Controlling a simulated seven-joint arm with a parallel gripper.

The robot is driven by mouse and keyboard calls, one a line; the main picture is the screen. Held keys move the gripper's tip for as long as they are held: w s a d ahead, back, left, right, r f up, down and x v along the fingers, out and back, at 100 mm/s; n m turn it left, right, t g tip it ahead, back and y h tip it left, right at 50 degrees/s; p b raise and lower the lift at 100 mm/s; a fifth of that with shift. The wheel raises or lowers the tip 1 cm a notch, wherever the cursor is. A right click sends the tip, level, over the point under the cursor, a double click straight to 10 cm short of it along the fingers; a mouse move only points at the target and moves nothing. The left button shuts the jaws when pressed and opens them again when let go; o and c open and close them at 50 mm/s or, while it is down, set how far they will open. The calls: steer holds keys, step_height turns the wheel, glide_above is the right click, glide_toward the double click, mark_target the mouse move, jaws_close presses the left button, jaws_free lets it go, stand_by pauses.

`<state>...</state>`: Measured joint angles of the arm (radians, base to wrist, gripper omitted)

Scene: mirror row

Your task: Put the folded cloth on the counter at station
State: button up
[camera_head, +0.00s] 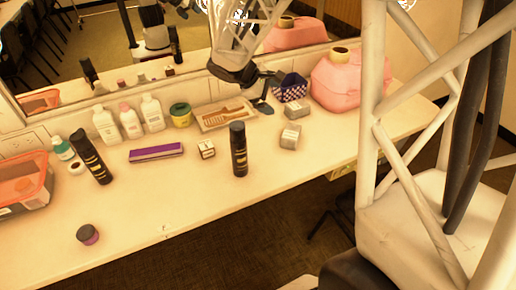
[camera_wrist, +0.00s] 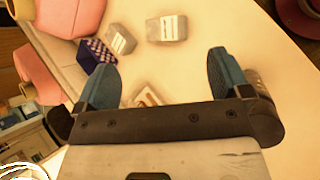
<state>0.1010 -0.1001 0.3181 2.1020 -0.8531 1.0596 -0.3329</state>
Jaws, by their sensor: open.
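The counter (camera_head: 200,180) is a long pale top below a wall mirror. I cannot pick out a folded cloth for certain. A navy-and-white checked piece (camera_head: 291,87) stands at the back of the counter, left of a pink case; whether it is cloth or a small box I cannot tell. It also shows in the wrist view (camera_wrist: 96,54), beyond the left finger. My gripper (camera_head: 268,91) is above the back of the counter, just left of the checked piece. In the wrist view my gripper (camera_wrist: 160,78) is open, with nothing held between its fingers.
A pink case (camera_head: 336,84) stands right of my gripper. Two small grey boxes (camera_head: 290,136) and a black can (camera_head: 239,150) stand in front. A tray with a comb (camera_head: 225,114) and white bottles (camera_head: 130,120) are to the left. The front-left counter is mostly clear.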

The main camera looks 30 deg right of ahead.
steer(key=s+a+r+m+t+y, duration=0.1)
steer(key=s+a+r+m+y, duration=0.1)
steer(key=s+a, duration=0.3)
steer(key=s+a+r+m+t+y, duration=0.1)
steer(key=s+a+r+m+y, duration=0.2)
steer(key=s, duration=0.9)
steer(key=s+a+r+m+t+y, duration=0.1)
steer(key=s+a+r+m+y, duration=0.2)
steer(key=s+a, duration=0.6)
steer(key=shift+m+t, duration=0.4)
steer(key=shift+m, duration=0.1)
